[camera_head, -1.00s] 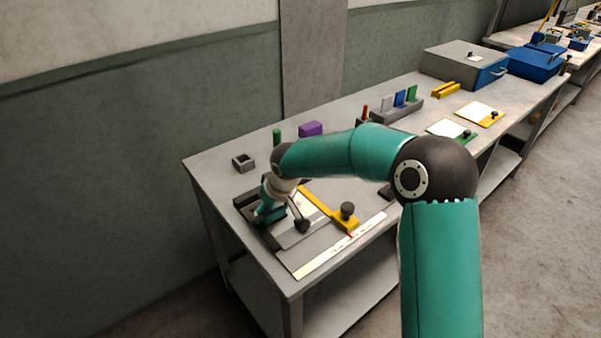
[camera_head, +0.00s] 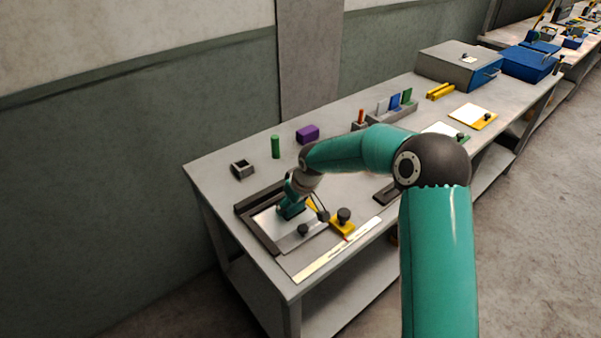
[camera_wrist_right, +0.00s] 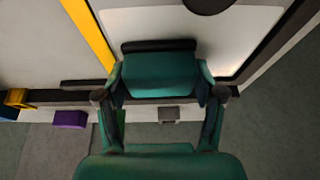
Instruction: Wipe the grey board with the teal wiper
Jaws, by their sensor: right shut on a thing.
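The grey board (camera_head: 267,222) lies flat at the near left end of the workbench, against a dark frame along its left and far sides. It fills the top of the right wrist view (camera_wrist_right: 235,40). My right gripper (camera_head: 291,205) is shut on the teal wiper (camera_wrist_right: 158,75), with one finger on each side of it. The wiper's dark lower edge is at the board, near its far side and beside the yellow bar; whether it presses on the surface I cannot tell. The wiper is small and partly hidden by the gripper in the head view. My left gripper is not in view.
A black knob (camera_head: 303,230) stands on the board's near part. A yellow piece with a black knob (camera_head: 343,216) is right of it; a pale ruler strip (camera_head: 335,252) lies in front.

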